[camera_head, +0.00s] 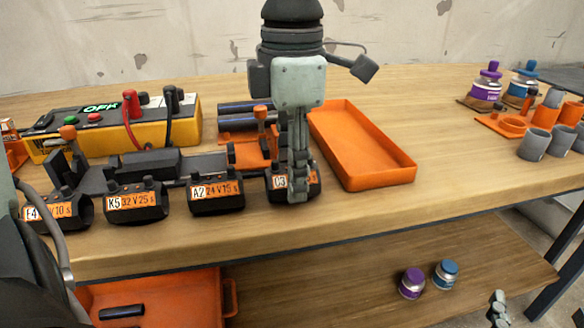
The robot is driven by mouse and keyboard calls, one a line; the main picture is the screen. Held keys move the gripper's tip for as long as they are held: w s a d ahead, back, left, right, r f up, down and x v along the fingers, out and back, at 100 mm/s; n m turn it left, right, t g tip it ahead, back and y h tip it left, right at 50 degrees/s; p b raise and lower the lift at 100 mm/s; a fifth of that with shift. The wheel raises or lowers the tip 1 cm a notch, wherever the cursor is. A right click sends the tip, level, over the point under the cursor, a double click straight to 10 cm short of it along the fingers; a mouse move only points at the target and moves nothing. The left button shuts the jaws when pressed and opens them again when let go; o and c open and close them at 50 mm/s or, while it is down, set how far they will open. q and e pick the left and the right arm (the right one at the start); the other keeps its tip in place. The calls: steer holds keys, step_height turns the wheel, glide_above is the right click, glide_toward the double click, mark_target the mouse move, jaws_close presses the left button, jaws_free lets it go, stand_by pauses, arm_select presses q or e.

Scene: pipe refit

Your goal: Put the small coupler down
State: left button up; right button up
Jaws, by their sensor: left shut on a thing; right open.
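The couplers are black with orange labels and stand in a row near the table's front edge. The one marked C3 (277,184) is at the right end of the row. My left gripper (298,190) points down over it and is shut on it, hiding part of its label. C3 looks level with its neighbours; I cannot tell whether it rests on the table. Beside it stand couplers A2 (216,195), K5 (136,203) and E4 (57,212). My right gripper (498,306) is low at the bottom right, open and apart from the couplers.
An orange tray (365,178) lies empty right of C3. A yellow control box (165,127) with cables and dark pipes (240,108) stand behind. Grey and orange cups (535,144) and bottles (487,88) are at the right. The lower shelf holds two jars (412,283) and an orange bin (165,290).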

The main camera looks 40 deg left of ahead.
arm_select(q)
steer(key=o, duration=1.1)
arm_select(e)
steer(key=shift+a+r, duration=0.15)
steer(key=shift+r, duration=0.05)
arm_select(q)
steer(key=shift+r+p, duration=0.4)
steer(key=shift+r, duration=0.45)
steer(key=shift+r+p, duration=0.7)
steer(key=shift+r, duration=4.6)
arm_select(e)
steer(key=s+d+f+g+h, duration=0.2)
steer(key=d+f, duration=0.4)
steer(key=f, duration=0.3)
steer(key=shift+f+m+g+h, duration=0.35)
steer(key=shift+g+h, duration=0.25)
steer(key=shift+g, duration=0.8)
